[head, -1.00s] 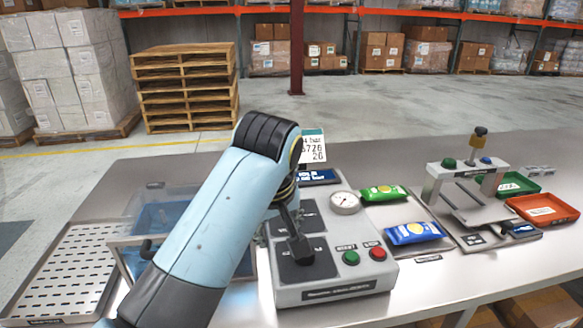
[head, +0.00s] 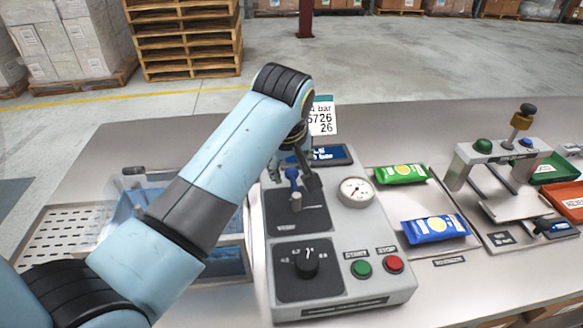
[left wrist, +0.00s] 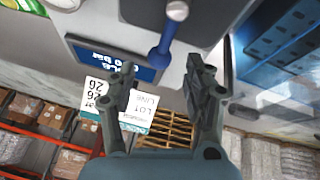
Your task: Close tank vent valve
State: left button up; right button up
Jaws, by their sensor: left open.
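The vent valve is a blue lever (head: 292,177) on a light pivot, on the rear black plate of the grey control box (head: 345,288). In the left wrist view the blue lever (left wrist: 165,42) runs from its pivot towards the space between my fingertips. My left gripper (head: 296,172) is at the lever, with one finger on each side. In the left wrist view the left gripper (left wrist: 160,67) is open, with gaps beside the lever's rounded end. The plate's label is too small to read surely. My right gripper is not in view.
The box also bears a black rotary knob (head: 306,262), a gauge (head: 355,191), a green start button (head: 362,268), a red stop button (head: 394,264) and a display (head: 328,155). Green (head: 402,174) and blue (head: 436,229) packets lie to the right. A clear-walled tank (head: 138,205) stands left.

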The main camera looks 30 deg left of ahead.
aim_at(291, 171)
pick_arm(q)
jog(key=x, duration=0.2)
jog(key=shift+w+a+f, duration=0.1)
jog(key=shift+w+f, duration=0.05)
jog(key=shift+f, duration=0.2)
jog(key=shift+w+f, duration=0.1)
jog(key=shift+f, duration=0.35)
jog(key=shift+w, duration=0.1)
jog(key=c, duration=0.5)
grip_shut()
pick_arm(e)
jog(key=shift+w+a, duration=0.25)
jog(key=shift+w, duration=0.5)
